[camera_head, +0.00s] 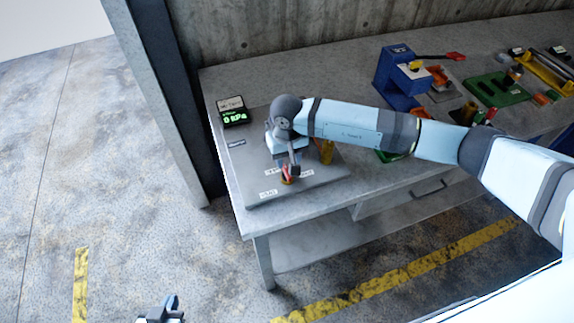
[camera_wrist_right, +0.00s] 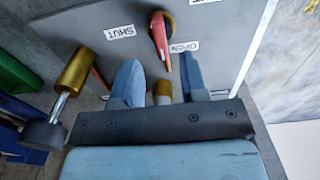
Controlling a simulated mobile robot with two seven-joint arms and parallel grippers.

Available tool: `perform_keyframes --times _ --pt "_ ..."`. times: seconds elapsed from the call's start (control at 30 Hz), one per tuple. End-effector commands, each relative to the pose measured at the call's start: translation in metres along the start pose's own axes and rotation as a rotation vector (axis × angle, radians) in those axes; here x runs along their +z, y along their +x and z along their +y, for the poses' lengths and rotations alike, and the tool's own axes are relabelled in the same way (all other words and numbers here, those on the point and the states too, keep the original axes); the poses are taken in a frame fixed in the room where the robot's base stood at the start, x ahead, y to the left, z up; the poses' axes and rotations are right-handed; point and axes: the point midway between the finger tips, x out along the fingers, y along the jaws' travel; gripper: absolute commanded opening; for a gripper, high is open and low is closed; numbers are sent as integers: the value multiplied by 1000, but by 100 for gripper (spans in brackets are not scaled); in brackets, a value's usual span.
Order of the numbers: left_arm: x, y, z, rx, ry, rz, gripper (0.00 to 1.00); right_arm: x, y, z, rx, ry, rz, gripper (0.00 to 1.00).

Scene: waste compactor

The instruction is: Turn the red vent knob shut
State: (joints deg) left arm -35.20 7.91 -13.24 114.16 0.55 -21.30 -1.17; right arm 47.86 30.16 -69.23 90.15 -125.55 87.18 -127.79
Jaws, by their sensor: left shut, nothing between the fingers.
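The red vent knob (camera_head: 287,171) sits on the grey panel (camera_head: 248,165) at the bench's near left corner. In the right wrist view the red knob handle (camera_wrist_right: 159,37) on its brass-coloured base lies beside the OPEN label and apart from the SHUT label. My right gripper (camera_head: 292,170) is over the knob; in its wrist view, the fingers (camera_wrist_right: 160,72) are spread, with the handle's tip between them. I cannot tell whether a finger touches it. My left gripper (camera_head: 168,302) is shut and empty at the bottom edge, away from the bench.
A display (camera_head: 234,118) reading 0 kPa stands at the panel's back. A brass-coloured cylinder (camera_wrist_right: 75,72) on a rod is beside my right gripper. A blue press (camera_head: 398,75) and a green tray (camera_head: 497,90) stand farther right. The floor left of the bench is clear.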

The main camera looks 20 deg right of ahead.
Motion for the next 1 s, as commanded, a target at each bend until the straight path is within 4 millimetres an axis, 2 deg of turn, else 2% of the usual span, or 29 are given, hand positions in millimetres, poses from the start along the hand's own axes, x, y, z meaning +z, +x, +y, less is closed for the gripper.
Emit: perform_keyframes --times 0.1,0.3,0.67,0.83,0.87,1.0 --pt "-4 -3 -3 -6 0 -1 0 1 21 -1 -1 1 -4 39" --pt "-4 -5 -4 -10 -1 -3 0 0 43 -1 -1 1 -1 39" --pt "-4 -6 -2 -7 -2 -5 0 0 48 -1 -2 0 1 39" --pt "-4 -6 -1 -5 -3 -6 0 0 48 -1 -2 0 1 3" --pt "-4 -6 -1 -5 -3 -6 0 0 48 -1 -2 0 1 0" --pt "-4 -6 -1 -5 -3 -5 0 0 48 -1 -2 1 1 0"
